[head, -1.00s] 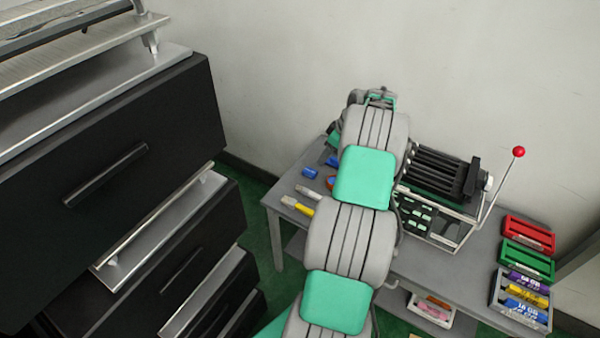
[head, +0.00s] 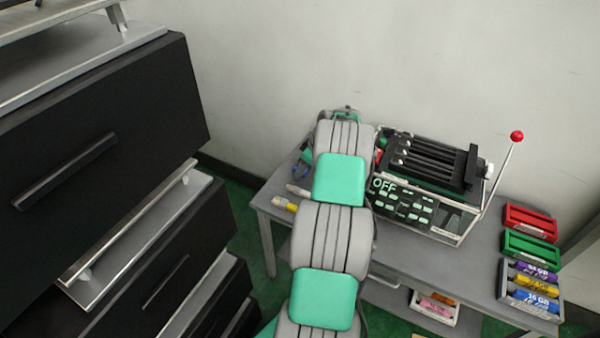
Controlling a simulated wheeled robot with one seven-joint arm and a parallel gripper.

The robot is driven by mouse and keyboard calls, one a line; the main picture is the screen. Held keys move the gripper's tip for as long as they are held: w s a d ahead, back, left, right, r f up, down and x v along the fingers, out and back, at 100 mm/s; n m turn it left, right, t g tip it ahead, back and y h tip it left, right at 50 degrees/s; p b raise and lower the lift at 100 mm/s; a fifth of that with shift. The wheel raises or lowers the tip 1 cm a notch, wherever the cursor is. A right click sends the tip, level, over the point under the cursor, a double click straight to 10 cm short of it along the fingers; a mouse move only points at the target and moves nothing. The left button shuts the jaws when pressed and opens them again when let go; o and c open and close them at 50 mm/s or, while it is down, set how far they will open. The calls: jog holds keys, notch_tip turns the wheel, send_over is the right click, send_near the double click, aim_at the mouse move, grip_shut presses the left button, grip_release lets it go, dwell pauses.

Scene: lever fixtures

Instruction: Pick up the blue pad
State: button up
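My arm reaches over the table's left part and hides much of what lies there. My gripper is hidden behind the arm links, so its fingers and any hold on the pad do not show.
A black-topped machine (head: 425,165) with an OFF panel and a red-knobbed lever (head: 517,137) stands right of my arm. A red tray (head: 530,222), a green tray (head: 531,246) and a box of coloured tubes (head: 530,290) sit at right. Black drawers (head: 90,140) stand at left.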

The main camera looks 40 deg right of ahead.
jog(key=shift+r, duration=0.1)
grip_shut()
dwell(0.4)
jog(key=shift+r, duration=0.15)
jog(key=shift+r, duration=0.35)
notch_tip(320, 180, up, 3)
jog(key=shift+f+p, duration=0.15)
jog(key=shift+p, duration=0.15)
jog(key=s+a+r, duration=0.1)
jog(key=s+r, duration=0.3)
jog(key=s, duration=0.2)
jog(key=s+a+r+p, duration=0.1)
jog(key=s+a+r, duration=0.1)
jog(key=s+r, duration=0.3)
jog(key=shift+s+a+r, duration=0.15)
jog(key=shift+s+a, duration=0.1)
jog(key=shift+s, duration=1)
